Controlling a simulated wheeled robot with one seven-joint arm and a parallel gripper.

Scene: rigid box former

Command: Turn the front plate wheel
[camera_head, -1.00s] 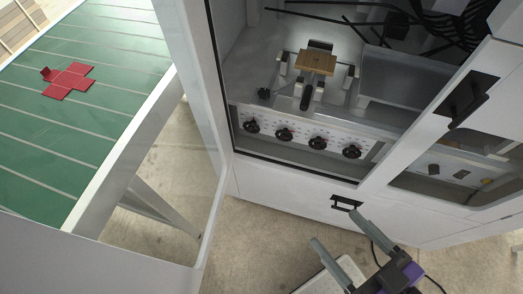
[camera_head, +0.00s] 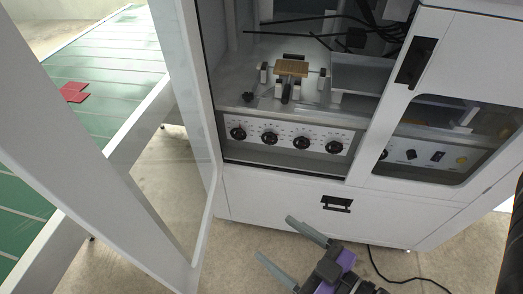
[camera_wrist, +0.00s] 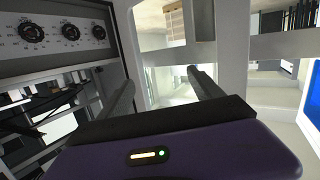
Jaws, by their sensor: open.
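The front plate (camera_head: 283,125) is a pale panel with a row of several black wheels inside the open cabinet. The leftmost wheel (camera_head: 238,133) and the rightmost wheel (camera_head: 334,147) show clearly in the head view. In the wrist view, black dials with white markings show at upper left, one of them a wheel (camera_wrist: 70,32). My gripper (camera_head: 282,243) is open and empty, below and in front of the cabinet, apart from the wheels. Its two grey fingers (camera_wrist: 163,92) point ahead in the wrist view, with the plate off to their left.
The open cabinet door (camera_head: 182,120) stands at the left of the opening. A green conveyor (camera_head: 110,75) with a red flat piece (camera_head: 74,93) lies beyond it. A black drawer handle (camera_head: 337,203) sits below the plate. Floor is free before the cabinet.

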